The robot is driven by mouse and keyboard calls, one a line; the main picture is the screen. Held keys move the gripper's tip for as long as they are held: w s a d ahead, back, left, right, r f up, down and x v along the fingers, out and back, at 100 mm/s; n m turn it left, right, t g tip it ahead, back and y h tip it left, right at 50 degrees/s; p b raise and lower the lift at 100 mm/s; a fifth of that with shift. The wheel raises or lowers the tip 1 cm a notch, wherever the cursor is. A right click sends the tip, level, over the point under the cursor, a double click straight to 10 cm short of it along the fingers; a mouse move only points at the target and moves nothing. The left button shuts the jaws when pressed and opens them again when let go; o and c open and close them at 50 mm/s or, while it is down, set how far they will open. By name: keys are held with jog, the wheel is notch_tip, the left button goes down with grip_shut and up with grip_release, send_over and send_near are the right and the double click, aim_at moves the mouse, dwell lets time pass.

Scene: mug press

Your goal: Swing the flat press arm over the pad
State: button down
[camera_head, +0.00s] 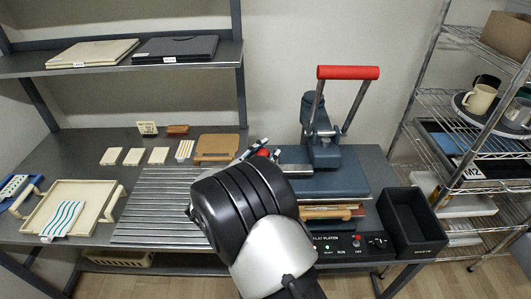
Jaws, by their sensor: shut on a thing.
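The flat press stands on the bench right of the middle. Its blue-grey flat press arm (350,172) carries the upright post and linkage, topped by a long red handle (348,72) that is raised. The arm lies above a stack with tan edges, probably the pad (327,212), mostly hidden. A red knob (263,153) shows at the press arm's left end. My gripper (262,151) reaches to this knob from the front and is shut on it, its fingertips showing either side. My black and silver wrist hides much of the gripper and the press's left front.
A control panel (345,244) marked FLAT PLATEN sits at the front. A black bin (412,222) stands right of the press. A ribbed grey surface (160,205) lies left, with a cream tray (68,207) beyond. A wire rack (470,100) with mugs stands far right.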

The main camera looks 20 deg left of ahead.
jog(key=shift+s+a+f+y, duration=0.3)
jog(key=shift+a+f, duration=0.05)
jog(key=shift+f, duration=0.1)
jog(key=c, duration=1.5)
grip_release()
jog(key=shift+s, duration=0.1)
jog(key=shift+c, duration=0.2)
jog(key=o, duration=0.3)
jog(key=shift+s+a+r, duration=0.15)
jog(key=shift+a+r, duration=0.05)
jog(key=shift+a, duration=0.1)
jog(key=shift+o, duration=0.8)
jog(key=shift+r, duration=0.1)
jog(key=v, duration=1.1)
jog(key=shift+s, duration=0.4)
jog(key=shift+a, duration=0.15)
